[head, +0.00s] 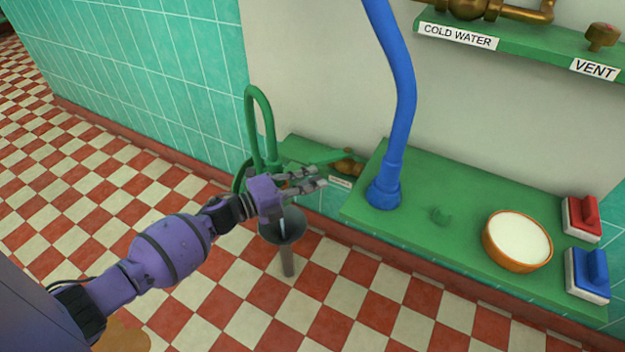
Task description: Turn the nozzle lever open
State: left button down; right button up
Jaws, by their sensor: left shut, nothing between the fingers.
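A green lever handle (326,158) sticks out to the left from a brass valve (347,167) on the low green ledge by the wall. I take it for the nozzle lever, but its label is too small to read. My left gripper (318,177) is shut and empty, its fingers pointing right. In the picture it lies just below the handle and left of the valve. I cannot tell whether it touches the handle. A green looped hose (264,118) rises behind my left gripper, partly hidden by it. My right gripper is not in view.
A grey funnel-like drain (283,228) stands below my left gripper. A thick blue pipe (401,100) rises from the green counter (400,235). A bowl of white stuff (517,240), a red brush (582,217) and a blue brush (589,271) are at right.

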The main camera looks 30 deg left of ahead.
pick_arm(q)
jog(key=v, duration=1.2)
jog(key=w+d+r+n+t+y+p, duration=0.1)
jog(key=d+r+n+t+y+p, duration=0.4)
jog(key=d+n, duration=0.3)
jog(key=g+y+b, duration=0.2)
jog(key=y, duration=0.4)
send_near(331, 157)
jog(key=w+d+f, duration=0.2)
jog(key=w, duration=0.3)
jog(key=shift+s+d, duration=0.15)
jog(key=shift+s, duration=0.1)
